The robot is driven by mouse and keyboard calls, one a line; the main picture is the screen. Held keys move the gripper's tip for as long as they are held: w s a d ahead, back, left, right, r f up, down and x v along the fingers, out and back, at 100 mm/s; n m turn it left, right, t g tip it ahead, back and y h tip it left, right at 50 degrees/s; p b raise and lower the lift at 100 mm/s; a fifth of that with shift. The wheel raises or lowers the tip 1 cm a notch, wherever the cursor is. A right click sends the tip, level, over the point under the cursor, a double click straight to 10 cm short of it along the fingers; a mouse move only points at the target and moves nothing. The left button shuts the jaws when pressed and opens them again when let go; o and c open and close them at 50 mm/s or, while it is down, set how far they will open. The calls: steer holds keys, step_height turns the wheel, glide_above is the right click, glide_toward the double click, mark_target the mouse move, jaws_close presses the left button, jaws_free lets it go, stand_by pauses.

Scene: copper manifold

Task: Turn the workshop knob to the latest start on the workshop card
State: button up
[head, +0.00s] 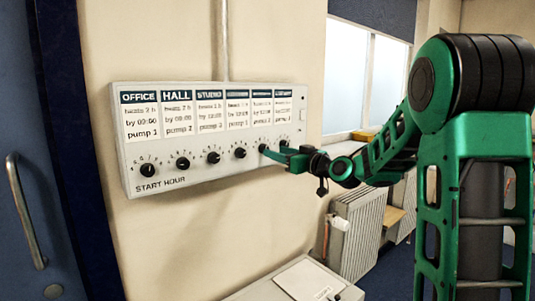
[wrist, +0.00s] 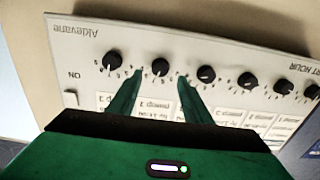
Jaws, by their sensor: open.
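A pale control panel (head: 220,173) on the wall has a row of black knobs marked START HOUR, with a printed card above each. The cards read OFFICE, HALL and STUDIO from the left; the headings of the other cards are too small to read, so I cannot tell which is the workshop card. My gripper (head: 271,153) is at the right part of the row. In the upside-down wrist view, my gripper (wrist: 158,76) is open, with one finger on each side of the fifth knob from the panel's left (wrist: 160,67). Gaps show between knob and fingers.
The sixth knob (wrist: 112,60) and the fourth knob (wrist: 206,73) flank the fingers closely. A radiator (head: 356,228) stands below the window at right. A blue door (head: 40,150) is at left. A pale box-like surface (head: 295,283) lies below the panel.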

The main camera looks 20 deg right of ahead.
steer(key=shift+x, duration=2.55)
steer(key=c, duration=1)
